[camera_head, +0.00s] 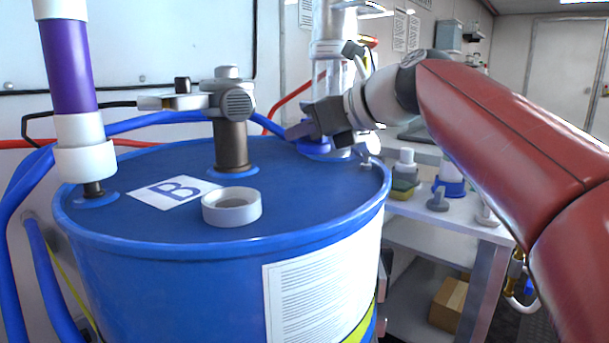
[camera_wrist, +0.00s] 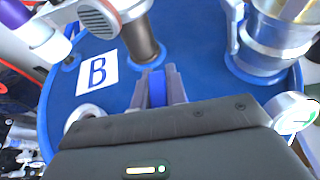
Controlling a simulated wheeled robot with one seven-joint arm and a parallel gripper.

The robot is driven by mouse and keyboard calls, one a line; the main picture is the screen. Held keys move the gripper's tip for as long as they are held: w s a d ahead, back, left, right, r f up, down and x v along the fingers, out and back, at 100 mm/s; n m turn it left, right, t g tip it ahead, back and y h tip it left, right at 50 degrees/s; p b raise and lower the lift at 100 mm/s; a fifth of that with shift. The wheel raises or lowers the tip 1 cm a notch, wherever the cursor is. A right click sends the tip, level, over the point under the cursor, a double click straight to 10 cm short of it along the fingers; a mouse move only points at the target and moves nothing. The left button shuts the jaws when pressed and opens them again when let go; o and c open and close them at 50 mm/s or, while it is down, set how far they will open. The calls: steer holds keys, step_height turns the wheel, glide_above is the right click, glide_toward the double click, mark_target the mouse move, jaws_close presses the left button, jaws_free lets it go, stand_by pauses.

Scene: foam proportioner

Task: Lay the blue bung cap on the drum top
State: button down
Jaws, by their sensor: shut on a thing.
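The blue drum top (camera_head: 305,195) fills the middle of the head view and also lies below my gripper in the wrist view (camera_wrist: 108,30). My gripper (camera_head: 298,131) is over the far right part of the drum top in the head view. In the wrist view my gripper (camera_wrist: 159,82) is shut on the blue bung cap (camera_wrist: 158,88), which shows as a bright blue strip between the two fingers. The cap appears on edge in that view. In the head view the cap is hard to tell from the blue parts behind it. Its height above the drum cannot be told.
On the drum top stand a brown pipe fitting (camera_head: 231,145), a white ring (camera_head: 232,207), a purple-and-white tube (camera_head: 70,80) and a label marked B (camera_head: 172,192). A clear column with metal fittings (camera_wrist: 270,45) stands beside my gripper. The front right drum top is bare.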

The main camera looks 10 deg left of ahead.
mark_target(306, 182)
steer(key=shift+f+b, duration=0.75)
steer(key=shift+f, duration=1.9)
steer(key=shift+f, duration=0.15)
steer(key=c, duration=1.4)
jaws_free()
steer(key=shift+d+r, duration=0.1)
steer(key=shift+r, duration=0.15)
steer(key=v, duration=1.1)
steer(key=shift+s+d+r+p, duration=0.1)
steer(key=shift+s+d+p, duration=0.05)
steer(key=shift+d+p, duration=0.2)
